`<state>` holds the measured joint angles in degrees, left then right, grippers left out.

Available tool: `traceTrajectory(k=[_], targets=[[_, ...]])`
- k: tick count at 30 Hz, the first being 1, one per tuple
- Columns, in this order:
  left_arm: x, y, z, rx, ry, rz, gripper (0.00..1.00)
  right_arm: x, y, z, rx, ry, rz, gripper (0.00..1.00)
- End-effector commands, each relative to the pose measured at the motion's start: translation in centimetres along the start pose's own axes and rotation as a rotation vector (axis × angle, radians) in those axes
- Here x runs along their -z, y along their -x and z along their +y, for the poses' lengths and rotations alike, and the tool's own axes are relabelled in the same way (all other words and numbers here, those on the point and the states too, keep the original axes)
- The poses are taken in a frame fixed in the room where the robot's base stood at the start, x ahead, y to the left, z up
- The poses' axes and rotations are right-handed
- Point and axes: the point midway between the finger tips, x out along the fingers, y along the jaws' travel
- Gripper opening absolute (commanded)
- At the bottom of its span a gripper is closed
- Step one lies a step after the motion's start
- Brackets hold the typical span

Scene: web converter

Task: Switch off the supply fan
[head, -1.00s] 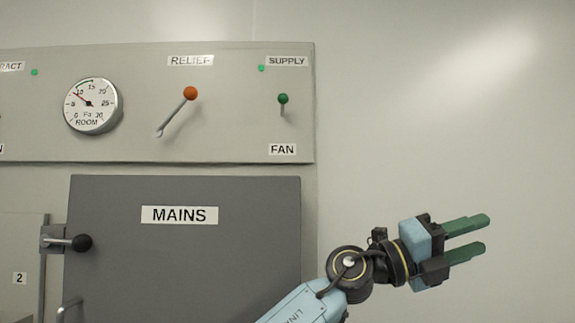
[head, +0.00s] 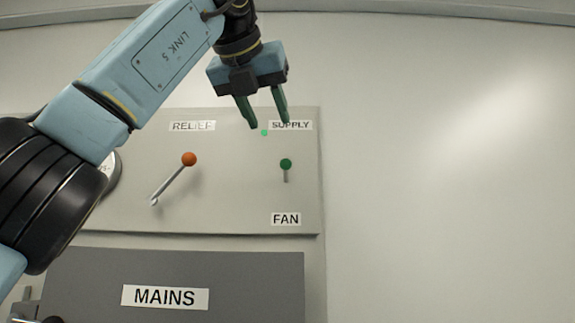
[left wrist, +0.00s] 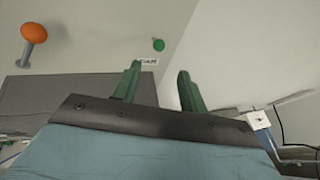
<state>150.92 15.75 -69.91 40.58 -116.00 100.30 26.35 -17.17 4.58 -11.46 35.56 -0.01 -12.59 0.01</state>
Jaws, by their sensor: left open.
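The supply fan switch is a small toggle with a green ball knob (head: 286,164) on a short grey stem, between the SUPPLY label (head: 291,125) and the FAN label (head: 286,219). Its knob is at the top of the stem. A green lamp (head: 264,132) beside the SUPPLY label is lit. My left gripper (head: 267,123) is open and empty, fingers pointing down, above the knob and slightly left of it. In the left wrist view the green knob (left wrist: 158,45) shows beyond the open fingers, not touching them. My right gripper is not in view.
The RELIEF lever with an orange knob (head: 189,159) sticks out left of the switch. My left arm covers most of the round gauge (head: 112,175). The grey MAINS door (head: 250,280) is below. The wall to the right is clear.

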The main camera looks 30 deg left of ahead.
Motion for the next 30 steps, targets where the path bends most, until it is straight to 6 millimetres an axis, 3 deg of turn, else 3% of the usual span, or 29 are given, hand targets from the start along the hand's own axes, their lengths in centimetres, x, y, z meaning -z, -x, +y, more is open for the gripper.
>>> traceTrajectory(k=[5,19,24,30], targets=[[0.0,-1.6,0.4,-0.011,0.006,0.003,0.43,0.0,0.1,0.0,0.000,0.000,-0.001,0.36],[-0.1,-10.8,0.3,-0.007,0.004,0.003,0.43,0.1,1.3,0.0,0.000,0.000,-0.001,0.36],[-0.1,-12.5,0.3,-0.007,0.004,0.001,0.43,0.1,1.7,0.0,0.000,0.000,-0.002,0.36],[0.0,-13.1,0.3,-0.006,0.004,-0.001,0.43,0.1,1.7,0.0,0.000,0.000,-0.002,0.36]])
